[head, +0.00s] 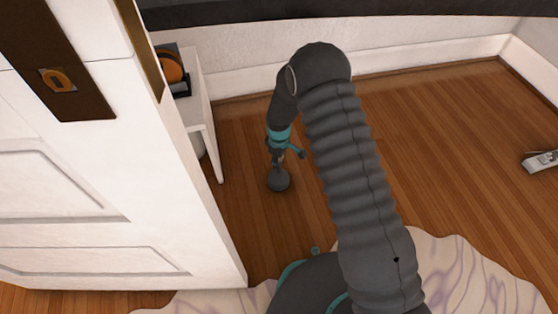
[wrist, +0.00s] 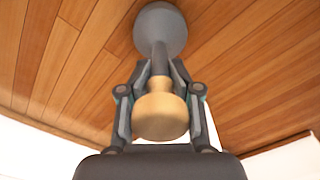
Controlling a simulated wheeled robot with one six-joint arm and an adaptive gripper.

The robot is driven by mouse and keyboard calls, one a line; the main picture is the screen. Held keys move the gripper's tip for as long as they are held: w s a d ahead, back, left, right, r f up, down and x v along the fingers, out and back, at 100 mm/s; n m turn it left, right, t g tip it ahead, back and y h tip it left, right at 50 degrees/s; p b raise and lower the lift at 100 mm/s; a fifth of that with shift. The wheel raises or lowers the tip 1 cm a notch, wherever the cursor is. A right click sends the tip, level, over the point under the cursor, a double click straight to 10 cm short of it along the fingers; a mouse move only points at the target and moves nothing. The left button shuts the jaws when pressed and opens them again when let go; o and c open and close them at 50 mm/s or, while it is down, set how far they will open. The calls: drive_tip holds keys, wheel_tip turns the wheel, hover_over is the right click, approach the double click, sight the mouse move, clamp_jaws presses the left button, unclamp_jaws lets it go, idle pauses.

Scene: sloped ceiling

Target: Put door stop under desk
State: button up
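The door stop (wrist: 161,30) has a round grey base, a narrow stem and a tan knob. In the wrist view its base points away from me and the knob sits between my gripper's fingers. My gripper (wrist: 160,70) is closed around the stem, with a fingertip on each side. In the head view my gripper (head: 278,155) points down, and the grey base (head: 278,181) shows just below it. I cannot tell whether the base touches the floor. A white desk-like piece (head: 201,110) stands to the left, partly hidden behind the door.
A white panelled door (head: 130,200) fills the left side. An orange and black object (head: 170,70) is on the white furniture. A pale patterned rug (head: 460,275) lies in front. A small white object (head: 541,161) is at far right. Wooden floor (head: 440,130) is clear between.

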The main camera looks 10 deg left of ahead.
drive_tip(key=o, duration=0.5)
drive_tip(key=shift+r+p, duration=0.5)
drive_tip(key=shift+r, duration=3.4)
